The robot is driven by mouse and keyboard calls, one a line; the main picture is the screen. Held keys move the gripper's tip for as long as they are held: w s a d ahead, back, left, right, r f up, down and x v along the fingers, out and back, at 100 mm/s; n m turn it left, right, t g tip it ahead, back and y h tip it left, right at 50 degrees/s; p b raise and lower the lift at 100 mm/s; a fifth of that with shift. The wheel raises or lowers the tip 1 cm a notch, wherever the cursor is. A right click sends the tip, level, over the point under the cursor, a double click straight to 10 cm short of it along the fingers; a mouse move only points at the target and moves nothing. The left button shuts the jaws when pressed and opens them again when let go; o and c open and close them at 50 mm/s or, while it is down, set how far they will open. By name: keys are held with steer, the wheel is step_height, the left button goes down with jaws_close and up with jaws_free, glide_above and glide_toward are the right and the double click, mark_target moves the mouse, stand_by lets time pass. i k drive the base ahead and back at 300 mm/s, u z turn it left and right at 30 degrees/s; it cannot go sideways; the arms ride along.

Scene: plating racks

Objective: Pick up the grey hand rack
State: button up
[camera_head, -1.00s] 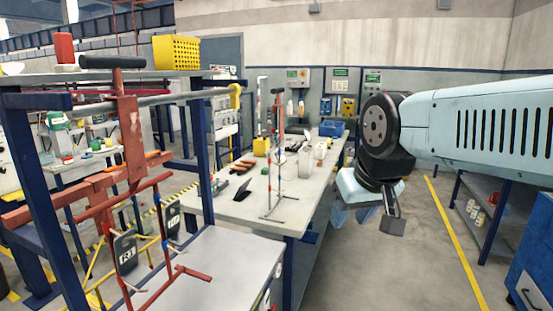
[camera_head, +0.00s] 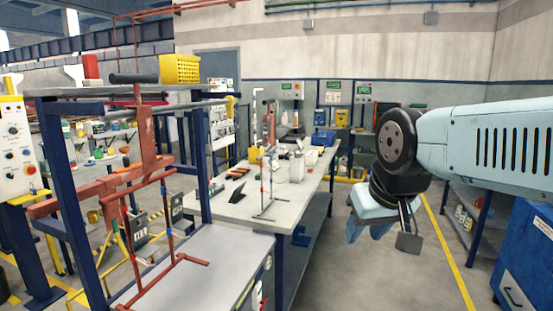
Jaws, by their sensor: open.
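A thin upright rack (camera_head: 268,190) stands on the pale work table, near its front end. A red rack (camera_head: 150,150) with a dark handle hangs at the left from a blue frame. My gripper (camera_head: 369,229) is at the right of the table, over the aisle floor, pointing down. It is open, with nothing seen between its jaws, and is well apart from both racks.
The pale table (camera_head: 235,208) also carries bottles, a blue bin (camera_head: 323,138) and a dark tablet-like stand (camera_head: 237,192). A blue cabinet (camera_head: 525,265) stands at right. The aisle floor between is clear.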

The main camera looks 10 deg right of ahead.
mark_target(268, 102)
steer(key=z, duration=0.45)
steer(key=i, duration=1.55)
steer(key=u, duration=0.6)
